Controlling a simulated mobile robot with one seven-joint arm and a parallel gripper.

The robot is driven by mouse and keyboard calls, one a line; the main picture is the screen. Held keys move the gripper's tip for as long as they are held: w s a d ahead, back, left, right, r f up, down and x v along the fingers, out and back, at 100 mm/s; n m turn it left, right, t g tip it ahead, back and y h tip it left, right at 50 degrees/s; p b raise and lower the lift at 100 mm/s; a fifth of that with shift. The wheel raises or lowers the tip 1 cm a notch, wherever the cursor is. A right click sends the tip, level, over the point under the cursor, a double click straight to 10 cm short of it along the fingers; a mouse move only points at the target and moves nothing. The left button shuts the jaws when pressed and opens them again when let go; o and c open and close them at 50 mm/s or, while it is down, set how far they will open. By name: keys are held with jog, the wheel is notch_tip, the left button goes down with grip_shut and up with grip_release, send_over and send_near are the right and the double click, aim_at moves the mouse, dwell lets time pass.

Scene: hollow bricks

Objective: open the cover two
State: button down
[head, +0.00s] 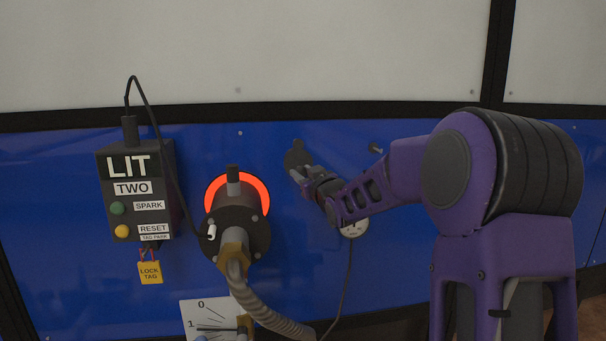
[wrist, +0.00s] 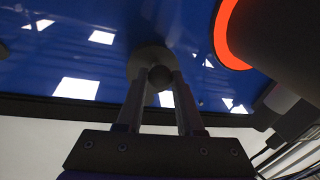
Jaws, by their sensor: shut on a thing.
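A small round dark cover (head: 296,153) sits on the blue panel, to the right of a burner with a glowing orange ring (head: 262,191). In the wrist view the cover (wrist: 146,57) shows as a grey disc with a round knob (wrist: 160,77) in front of it. My gripper (head: 303,173) reaches the cover from the lower right and hides part of it. In the wrist view my gripper (wrist: 160,84) has its two fingers closed on the knob. The panel behind the cover is hidden.
A dark box (head: 137,190) marked LIT and TWO, with green and yellow buttons, hangs at the left above a yellow lock tag (head: 150,272). A hose (head: 268,317) and a 0/1 plate (head: 205,313) are lower down.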

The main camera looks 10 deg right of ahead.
jog(key=shift+d, duration=0.15)
dwell(0.3)
jog(key=d+r+n+g+h, duration=0.1)
jog(key=d+r+n, duration=0.1)
jog(key=n, duration=0.6)
jog(key=d+r+n+h+b, duration=0.1)
jog(key=d+r+n+h, duration=0.1)
jog(key=n, duration=0.6)
jog(key=shift+d+r+g, duration=0.4)
jog(key=shift+d+r, duration=0.45)
jog(key=shift+r, duration=0.5)
jog(key=c, duration=0.5)
grip_release()
jog(key=shift+c, duration=0.2)
jog(key=shift+s, duration=0.1)
